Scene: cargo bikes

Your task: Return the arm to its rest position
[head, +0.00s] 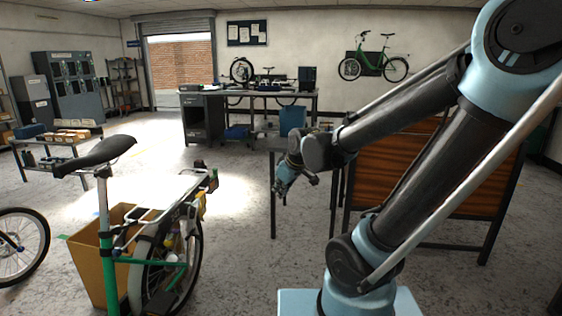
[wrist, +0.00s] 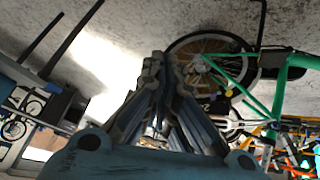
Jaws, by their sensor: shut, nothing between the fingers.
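My arm, blue and dark grey, rises at the right of the head view, bends at a high elbow and reaches back down to the left. My gripper (head: 281,188) hangs at its end, tilted down, in front of a workbench and clear of the bike. In the wrist view my gripper (wrist: 155,68) points away from the camera, its fingers together and empty. The green cargo bike (head: 140,240) stands at the lower left of the head view, apart from the gripper. Its wheel and green frame (wrist: 262,100) show turned sideways in the wrist view.
A cardboard box (head: 88,262) stands beside the bike. A workbench (head: 268,143) with a blue container (head: 292,121) stands behind my gripper, with a brown slatted panel (head: 470,180) to the right. A low shelf (head: 42,150) stands left. Open floor lies between bike and bench.

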